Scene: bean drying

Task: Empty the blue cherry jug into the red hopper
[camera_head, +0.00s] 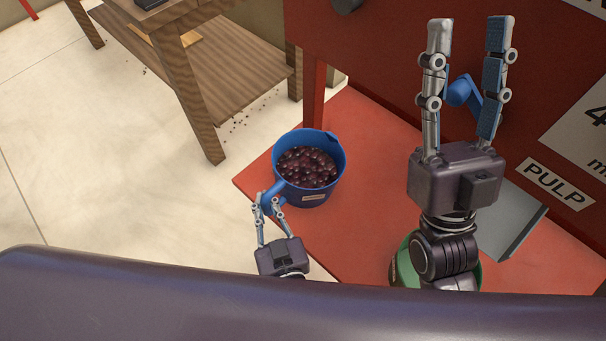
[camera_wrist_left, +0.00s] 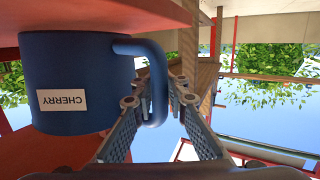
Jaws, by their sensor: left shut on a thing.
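The blue jug (camera_head: 318,194) is upright over the red platform, full of dark red cherries (camera_head: 306,168). The left wrist view shows its side and CHERRY label (camera_wrist_left: 62,100). My left gripper (camera_head: 270,200) is shut on the jug's handle, and in the left wrist view the fingers (camera_wrist_left: 155,95) straddle that handle. Whether the jug touches the platform is hard to tell. My right gripper (camera_head: 470,21) is open, in front of the red machine wall (camera_head: 385,50). The hopper's opening is not in view.
A blue knobbed lever (camera_head: 463,92) shows between my right fingers. A grey chute (camera_head: 515,215) sits below the PULP sign. A green container (camera_head: 405,265) is partly hidden behind my right arm. A wooden table (camera_head: 195,85) stands left. The red platform (camera_head: 370,135) has bare room beside the jug.

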